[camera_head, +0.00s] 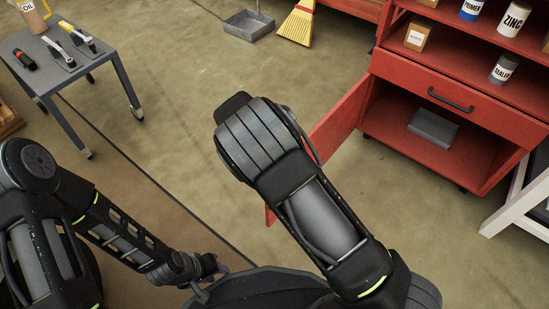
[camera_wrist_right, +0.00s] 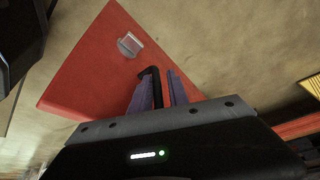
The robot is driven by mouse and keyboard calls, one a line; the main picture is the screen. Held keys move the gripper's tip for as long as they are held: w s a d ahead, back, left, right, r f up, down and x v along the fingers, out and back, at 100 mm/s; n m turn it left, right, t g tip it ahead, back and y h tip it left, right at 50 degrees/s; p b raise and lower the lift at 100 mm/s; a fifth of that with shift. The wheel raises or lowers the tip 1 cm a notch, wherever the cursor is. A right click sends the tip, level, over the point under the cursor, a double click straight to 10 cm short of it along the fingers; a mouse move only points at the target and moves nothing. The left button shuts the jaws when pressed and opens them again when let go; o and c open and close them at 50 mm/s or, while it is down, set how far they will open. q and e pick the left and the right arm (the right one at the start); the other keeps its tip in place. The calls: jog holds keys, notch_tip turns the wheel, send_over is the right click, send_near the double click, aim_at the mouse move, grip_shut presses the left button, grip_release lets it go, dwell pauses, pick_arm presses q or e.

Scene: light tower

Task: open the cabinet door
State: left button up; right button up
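The red cabinet (camera_head: 453,67) stands at the right of the head view. Its door (camera_head: 340,120) is swung wide open, showing the lower compartment. My right arm covers much of the door and hides the right gripper in the head view. In the right wrist view, the red door (camera_wrist_right: 95,75) lies in front of the right gripper (camera_wrist_right: 161,80). Its two purple fingers stand close on either side of the black door handle (camera_wrist_right: 152,85). My left gripper (camera_head: 216,268) is low in the head view, away from the cabinet, too small to read.
A grey box (camera_head: 433,128) sits inside the compartment, below a closed drawer (camera_head: 452,98). Cans and a small box stand on the shelf above. A grey tool cart (camera_head: 60,75) stands at upper left. A broom (camera_head: 297,25) and a grey tray (camera_head: 249,25) are at the back.

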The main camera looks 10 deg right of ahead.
jog(key=shift+a+r, duration=0.1)
jog(key=p+v, duration=0.3)
jog(key=v, duration=0.4)
jog(key=shift+r, duration=0.3)
jog(key=shift+a, duration=0.15)
